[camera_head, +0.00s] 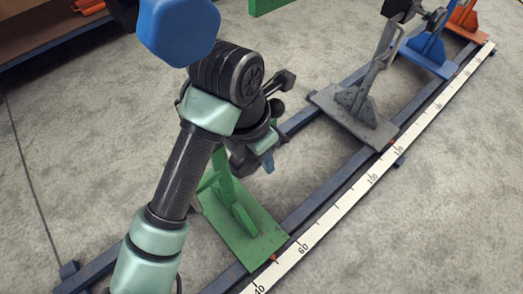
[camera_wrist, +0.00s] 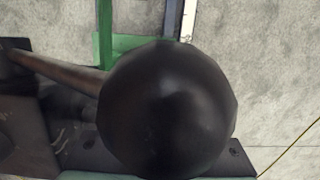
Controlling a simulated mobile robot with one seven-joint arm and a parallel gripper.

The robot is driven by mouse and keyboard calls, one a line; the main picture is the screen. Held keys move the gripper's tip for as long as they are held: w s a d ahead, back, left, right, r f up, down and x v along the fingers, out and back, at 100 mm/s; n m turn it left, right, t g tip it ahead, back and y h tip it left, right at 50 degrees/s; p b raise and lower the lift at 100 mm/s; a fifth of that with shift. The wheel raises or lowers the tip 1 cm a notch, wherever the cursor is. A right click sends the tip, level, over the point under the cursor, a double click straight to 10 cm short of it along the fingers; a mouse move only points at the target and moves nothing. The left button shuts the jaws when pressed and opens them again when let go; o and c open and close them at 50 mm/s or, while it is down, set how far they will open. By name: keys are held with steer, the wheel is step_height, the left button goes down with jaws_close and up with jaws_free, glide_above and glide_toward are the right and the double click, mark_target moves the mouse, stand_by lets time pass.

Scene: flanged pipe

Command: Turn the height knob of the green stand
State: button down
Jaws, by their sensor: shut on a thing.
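The green stand (camera_head: 238,218) is at the lower middle of the head view, its flat base across the rails and its upright partly hidden behind my arm. In the wrist view, part of the green stand (camera_wrist: 120,45) shows behind a large black ball-shaped knob (camera_wrist: 168,110). A dark rod (camera_wrist: 65,75) runs from the ball to the upper left. My gripper (camera_head: 262,152) is at the stand's upper part, mostly hidden by my own wrist in the head view. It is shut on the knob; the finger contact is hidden.
A grey stand (camera_head: 357,105), a blue stand (camera_head: 428,50) and an orange stand (camera_head: 466,18) stand farther along the rails. A white measuring strip (camera_head: 350,194) runs along the right side. The concrete floor (camera_head: 75,125) is clear.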

steer(key=shift+a, duration=0.1)
steer(key=c, duration=0.6)
jaws_free()
steer(key=shift+o, duration=0.2)
steer(key=shift+f, duration=0.1)
